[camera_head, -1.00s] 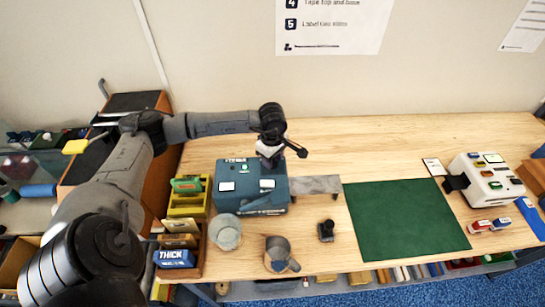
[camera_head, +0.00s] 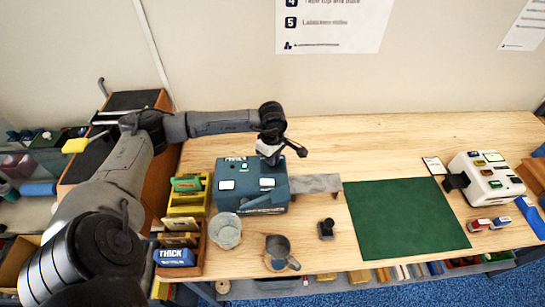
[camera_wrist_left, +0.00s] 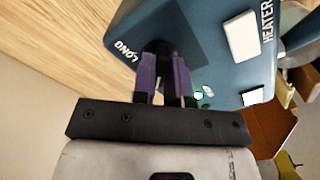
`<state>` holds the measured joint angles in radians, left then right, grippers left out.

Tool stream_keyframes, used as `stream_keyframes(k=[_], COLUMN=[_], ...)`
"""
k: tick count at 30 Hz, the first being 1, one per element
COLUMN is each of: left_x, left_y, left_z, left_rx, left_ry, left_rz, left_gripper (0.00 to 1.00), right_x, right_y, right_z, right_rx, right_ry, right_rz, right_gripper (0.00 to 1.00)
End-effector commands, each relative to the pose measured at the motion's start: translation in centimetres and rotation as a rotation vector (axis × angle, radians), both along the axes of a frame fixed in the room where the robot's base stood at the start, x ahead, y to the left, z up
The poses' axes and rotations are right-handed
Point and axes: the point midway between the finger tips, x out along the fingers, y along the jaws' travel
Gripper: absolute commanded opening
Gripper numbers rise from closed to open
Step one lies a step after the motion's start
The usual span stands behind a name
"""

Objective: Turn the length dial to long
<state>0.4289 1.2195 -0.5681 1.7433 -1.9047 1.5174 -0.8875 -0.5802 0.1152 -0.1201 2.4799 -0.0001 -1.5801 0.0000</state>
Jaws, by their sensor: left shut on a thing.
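The teal machine (camera_head: 245,192) stands on the bench left of centre and also fills much of the left wrist view (camera_wrist_left: 212,78). The length dial (camera_wrist_left: 158,47) is a dark knob on its top, mostly hidden by my fingers. A white "LONG" label (camera_wrist_left: 126,52) is printed beside the dial. My left gripper (camera_wrist_left: 163,78) is over the machine from above, its purple-padded fingers shut on the dial. It also shows in the head view (camera_head: 269,158), where it covers the dial. The dial's pointer direction is not clear. My right gripper is not in view.
A green mat (camera_head: 405,220) lies to the right, with a white device (camera_head: 485,182) beyond it. A clear cup (camera_head: 225,232), a grey mug (camera_head: 279,250) and a dark stamp-like object (camera_head: 326,229) stand in front. A yellow tray (camera_head: 188,208) sits left of the machine.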

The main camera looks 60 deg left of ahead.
Motion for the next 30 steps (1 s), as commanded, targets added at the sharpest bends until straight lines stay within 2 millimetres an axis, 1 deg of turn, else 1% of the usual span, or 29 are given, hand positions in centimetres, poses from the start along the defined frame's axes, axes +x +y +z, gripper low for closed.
stream_keyframes(k=[5,11,18,30], left_x=[0.0,0.1,0.1,0.0], left_y=[0.0,0.0,0.0,0.0], left_z=[-0.2,-0.4,-0.4,-0.2], left_rx=[0.0,0.001,0.002,0.0], left_ry=[-0.001,-0.003,-0.002,-0.003], left_rz=[-0.054,-0.195,-0.423,-0.803], left_gripper=[0.0,0.0,0.0,0.0], right_x=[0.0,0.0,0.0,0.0], right_y=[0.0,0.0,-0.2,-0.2], right_z=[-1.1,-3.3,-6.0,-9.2], right_rx=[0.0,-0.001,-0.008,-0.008], right_ry=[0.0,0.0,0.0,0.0], right_rz=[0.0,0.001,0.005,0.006], right_gripper=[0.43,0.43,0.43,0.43])
